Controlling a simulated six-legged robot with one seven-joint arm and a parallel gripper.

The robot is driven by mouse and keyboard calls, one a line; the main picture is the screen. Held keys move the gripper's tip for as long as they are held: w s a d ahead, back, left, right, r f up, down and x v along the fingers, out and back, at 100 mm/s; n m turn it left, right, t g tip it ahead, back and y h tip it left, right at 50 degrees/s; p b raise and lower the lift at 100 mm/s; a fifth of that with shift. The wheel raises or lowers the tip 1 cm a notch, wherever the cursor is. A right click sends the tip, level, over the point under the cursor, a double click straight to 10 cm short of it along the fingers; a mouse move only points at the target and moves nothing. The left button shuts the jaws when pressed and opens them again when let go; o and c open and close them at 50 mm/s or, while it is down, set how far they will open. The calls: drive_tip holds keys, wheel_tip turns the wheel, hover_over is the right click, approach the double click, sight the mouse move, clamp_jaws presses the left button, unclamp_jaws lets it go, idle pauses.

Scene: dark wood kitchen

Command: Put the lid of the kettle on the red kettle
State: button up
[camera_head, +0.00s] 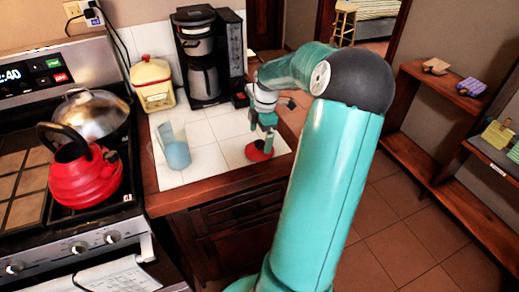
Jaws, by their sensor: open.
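The red kettle (84,178) with a black handle stands on the stove at the left. Its top opening is partly hidden by the handle. A small round red lid (259,151) lies on the white tiled counter (205,160), near its right front edge. My gripper (266,143) points down right above the lid, with its fingertips at or very near it. It is open; whether the fingers touch the lid is too small to tell.
A blue cup (174,146) stands on the counter between kettle and lid. A coffee maker (203,60) and a cream canister with a red lid (152,84) stand behind. A silver domed pot (92,114) sits behind the kettle. Wooden shelves (445,100) are at the right.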

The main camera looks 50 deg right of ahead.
sight(260, 142)
wheel_tip(260, 142, down, 4)
drive_tip(key=shift+w+a, duration=0.1)
drive_tip(key=shift+a, duration=0.15)
drive_tip(key=c, duration=1.4)
drive_tip(key=shift+f, duration=0.2)
drive_tip(key=c, duration=0.6)
drive_tip(key=shift+s, duration=0.2)
drive_tip(key=shift+r, duration=0.45)
drive_tip(key=shift+c, duration=0.9)
wheel_tip(260, 142, up, 3)
drive_tip(key=shift+f, duration=0.15)
drive_tip(key=s+a+r, duration=0.6)
drive_tip(key=a+r, duration=0.4)
drive_tip(key=a, duration=0.2)
drive_tip(key=shift+s, duration=0.3)
